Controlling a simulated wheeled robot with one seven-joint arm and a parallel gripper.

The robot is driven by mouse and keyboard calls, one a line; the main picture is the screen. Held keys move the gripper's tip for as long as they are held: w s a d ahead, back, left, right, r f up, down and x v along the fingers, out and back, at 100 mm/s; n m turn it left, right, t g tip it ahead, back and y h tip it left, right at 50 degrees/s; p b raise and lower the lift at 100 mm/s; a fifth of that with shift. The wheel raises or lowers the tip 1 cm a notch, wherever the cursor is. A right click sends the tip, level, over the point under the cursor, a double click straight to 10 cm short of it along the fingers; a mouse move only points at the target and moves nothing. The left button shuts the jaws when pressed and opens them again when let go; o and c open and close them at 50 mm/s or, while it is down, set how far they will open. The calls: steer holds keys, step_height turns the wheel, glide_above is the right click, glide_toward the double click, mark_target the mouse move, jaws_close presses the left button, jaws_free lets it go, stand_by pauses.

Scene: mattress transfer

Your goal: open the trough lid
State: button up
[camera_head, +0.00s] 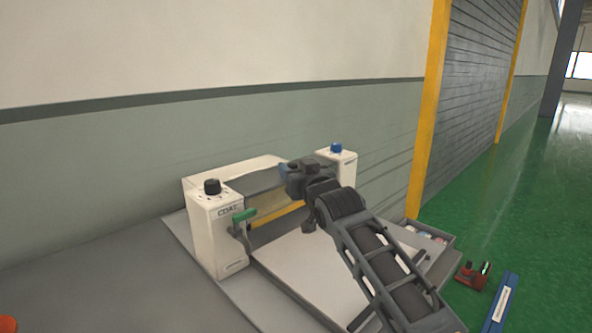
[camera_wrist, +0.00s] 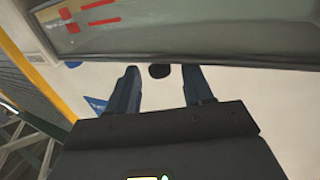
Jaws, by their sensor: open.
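The trough lid (camera_wrist: 190,30) is a greyish, see-through-looking panel with red marks along the top of the wrist view. In the head view the grey panel (camera_head: 258,181) spans the white machine between its two end housings. My gripper (camera_wrist: 160,72) is open, its two dark fingers apart. A round black knob (camera_wrist: 159,71) shows between the fingertips. I cannot tell whether the fingers touch it. In the head view my gripper (camera_head: 284,171) is over the right part of the panel, and my arm hides part of the machine.
The left housing (camera_head: 212,235), marked COAT, has a black knob (camera_head: 212,186) and a green-handled lever (camera_head: 245,215). The right housing (camera_head: 346,165) carries a blue knob (camera_head: 336,147). A wall stands close behind. A small tray (camera_head: 430,236) and a blue bar (camera_head: 503,300) are at right.

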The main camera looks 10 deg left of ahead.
steer(key=shift+c, duration=0.5)
jaws_close()
steer(key=shift+r, duration=0.15)
